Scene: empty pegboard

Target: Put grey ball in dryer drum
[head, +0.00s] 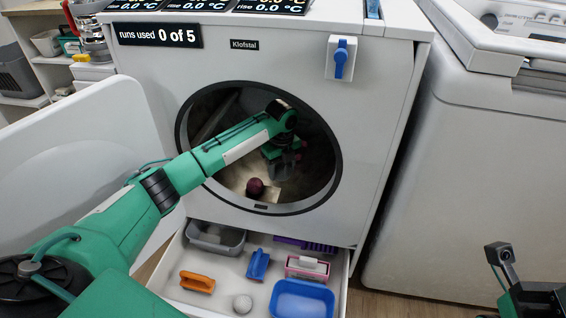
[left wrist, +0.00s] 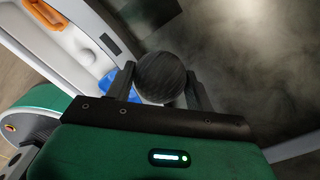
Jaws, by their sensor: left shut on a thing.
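The dryer drum (head: 225,112) is open at its round doorway. My left arm reaches through the doorway and my left gripper (head: 284,158) is inside the drum. In the left wrist view the left gripper (left wrist: 160,88) is shut on the dark grey ball (left wrist: 160,75), which sits between its two fingers. In the head view the ball is dim and hard to make out. A dark red ball (head: 255,188) lies low in the drum near the doorway's front rim. My right gripper (head: 507,270) shows partly at the lower right; its jaws are unclear.
The open white door (head: 90,150) stands at left. A blue switch (head: 341,58) is at upper right.

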